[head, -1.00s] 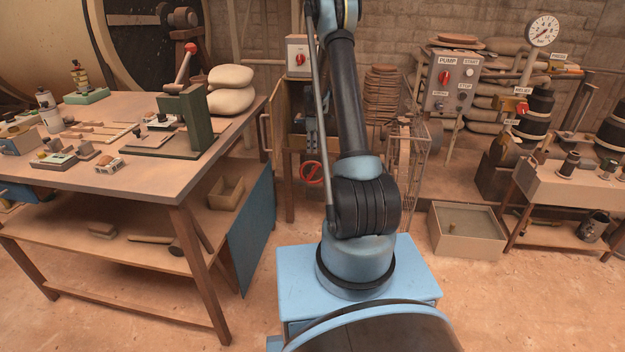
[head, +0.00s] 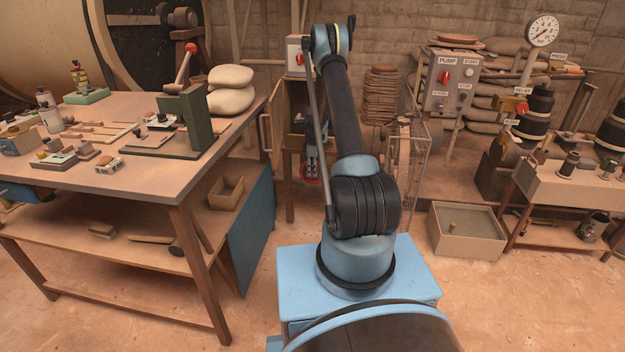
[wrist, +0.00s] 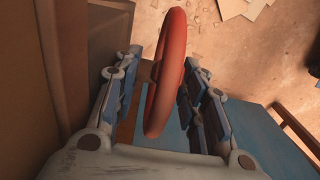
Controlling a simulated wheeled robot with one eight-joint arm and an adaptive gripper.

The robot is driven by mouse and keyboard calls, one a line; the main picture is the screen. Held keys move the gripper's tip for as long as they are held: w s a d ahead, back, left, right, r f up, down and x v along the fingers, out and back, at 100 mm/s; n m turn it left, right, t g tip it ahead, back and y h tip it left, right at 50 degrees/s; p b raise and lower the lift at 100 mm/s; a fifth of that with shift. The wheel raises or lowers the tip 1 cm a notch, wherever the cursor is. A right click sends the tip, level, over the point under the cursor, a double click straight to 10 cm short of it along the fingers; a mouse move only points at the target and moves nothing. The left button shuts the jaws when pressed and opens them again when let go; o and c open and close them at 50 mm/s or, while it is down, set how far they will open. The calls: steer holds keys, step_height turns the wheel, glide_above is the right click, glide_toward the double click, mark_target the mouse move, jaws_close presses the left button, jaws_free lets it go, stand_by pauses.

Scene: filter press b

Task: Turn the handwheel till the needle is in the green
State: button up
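The handwheel (wrist: 166,85) is a red ring, seen nearly edge-on in the wrist view. Its rim stands between the two fingers of my gripper (wrist: 163,68). The fingers are apart, with a gap showing on the left of the rim and a narrower one on the right. In the head view my gripper (head: 312,168) points down in front of the handwheel (head: 303,174) and hides most of it. A round white pressure gauge (head: 541,31) is at the upper right; its needle and any green band are too small to read.
A wooden workbench (head: 150,180) with tools stands at the left. An open cabinet door (head: 276,125) is close left of my gripper. A wire cage (head: 407,170) stands to the right, with a pump control box (head: 455,80) beyond. An open bin (head: 466,240) sits on the floor.

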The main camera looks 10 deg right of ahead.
steer(key=shift+f, duration=2.4)
jaws_close()
